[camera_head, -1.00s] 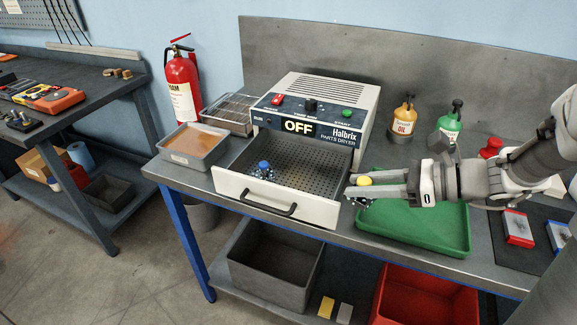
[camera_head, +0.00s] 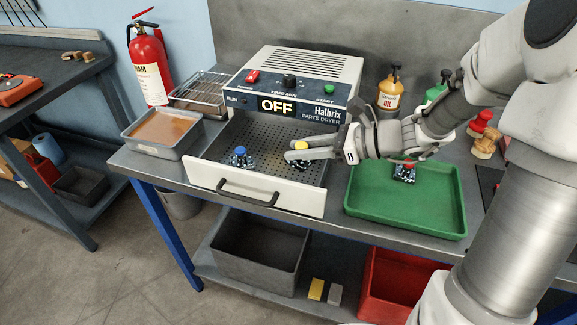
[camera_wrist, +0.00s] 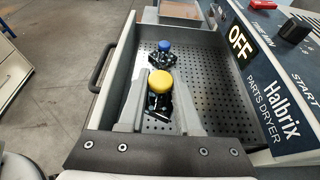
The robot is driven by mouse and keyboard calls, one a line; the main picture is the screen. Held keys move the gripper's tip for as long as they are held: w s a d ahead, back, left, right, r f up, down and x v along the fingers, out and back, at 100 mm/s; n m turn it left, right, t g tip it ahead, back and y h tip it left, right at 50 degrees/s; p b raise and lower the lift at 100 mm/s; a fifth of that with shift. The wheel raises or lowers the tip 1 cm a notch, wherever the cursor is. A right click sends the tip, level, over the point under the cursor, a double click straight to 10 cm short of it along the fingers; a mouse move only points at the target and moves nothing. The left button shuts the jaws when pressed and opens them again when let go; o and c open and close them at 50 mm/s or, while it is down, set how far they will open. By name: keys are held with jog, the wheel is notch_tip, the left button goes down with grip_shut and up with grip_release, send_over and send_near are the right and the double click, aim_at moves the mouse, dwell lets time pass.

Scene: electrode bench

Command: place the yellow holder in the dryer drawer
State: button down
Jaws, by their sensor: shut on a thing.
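The yellow holder (camera_head: 301,146) has a yellow round top and a dark body. My gripper (camera_head: 298,153) is shut on it, over the right part of the open dryer drawer (camera_head: 250,199). In the wrist view the yellow holder (camera_wrist: 160,84) stands upright between my two fingers (camera_wrist: 158,110), above the perforated drawer floor. I cannot tell whether its base touches the floor. A blue-topped holder (camera_head: 239,157) stands in the drawer to the left; it also shows in the wrist view (camera_wrist: 164,47). The dryer (camera_head: 290,90) reads OFF.
A green tray (camera_head: 405,212) with a red-topped holder (camera_head: 405,172) is to the right of the drawer. A grey tray of brown material (camera_head: 160,133) is to the left. Oil bottles (camera_head: 390,92) stand behind my arm. The drawer's front wall rises near my gripper.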

aim_at(290, 175)
jog(key=shift+w+a+f, duration=0.8)
jog(key=shift+w+a, duration=0.1)
jog(key=shift+a, duration=0.15)
jog(key=shift+f+b, duration=0.8)
jog(key=shift+f, duration=1.15)
jog(key=shift+f, duration=0.15)
jog(key=c, duration=0.6)
grip_release()
